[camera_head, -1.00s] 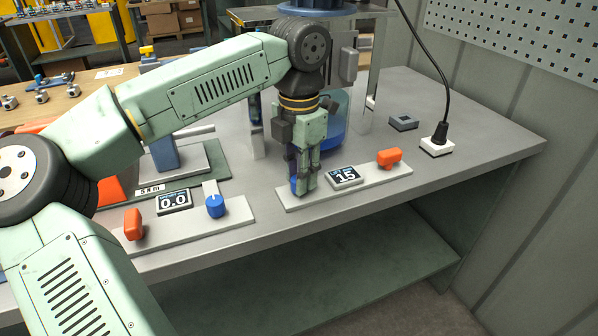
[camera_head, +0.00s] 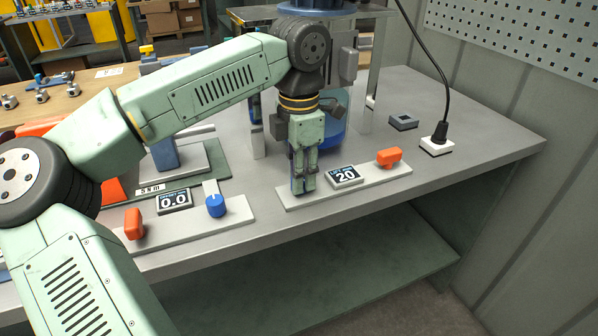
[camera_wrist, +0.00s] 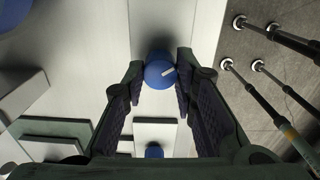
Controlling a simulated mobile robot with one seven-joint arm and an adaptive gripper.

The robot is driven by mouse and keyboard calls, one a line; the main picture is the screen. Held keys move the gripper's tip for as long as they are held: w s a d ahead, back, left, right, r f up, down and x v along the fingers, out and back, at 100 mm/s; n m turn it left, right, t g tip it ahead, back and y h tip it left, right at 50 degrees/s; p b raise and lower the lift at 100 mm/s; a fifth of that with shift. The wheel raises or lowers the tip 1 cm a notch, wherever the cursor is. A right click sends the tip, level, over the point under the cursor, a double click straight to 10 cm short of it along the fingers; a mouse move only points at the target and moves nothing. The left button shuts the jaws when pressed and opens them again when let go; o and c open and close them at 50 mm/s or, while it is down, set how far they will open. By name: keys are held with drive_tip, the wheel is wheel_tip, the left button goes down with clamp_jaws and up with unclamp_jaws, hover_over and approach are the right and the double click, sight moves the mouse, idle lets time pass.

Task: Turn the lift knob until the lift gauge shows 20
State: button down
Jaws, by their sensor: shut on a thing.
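The right gauge (camera_head: 345,176) on the right-hand plate (camera_head: 370,183) reads 20; its small label is too small to read surely. My gripper (camera_head: 304,187) points down at the left end of that plate. In the wrist view my gripper (camera_wrist: 162,82) is shut on a blue knob (camera_wrist: 158,72) with a white pointer line, a fingertip on each side. In the head view the fingers hide this knob.
A left-hand plate (camera_head: 240,212) carries an orange handle (camera_head: 133,224), a gauge (camera_head: 174,201) reading 0.0 and another blue knob (camera_head: 215,205). An orange handle (camera_head: 389,157) stands right of the gripped knob's gauge. A blue vessel (camera_head: 333,133) stands close behind my gripper.

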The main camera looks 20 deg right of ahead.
drive_tip(key=c, duration=1.3)
unclamp_jaws()
drive_tip(key=shift+r, duration=0.1)
wheel_tip(320, 180, up, 12)
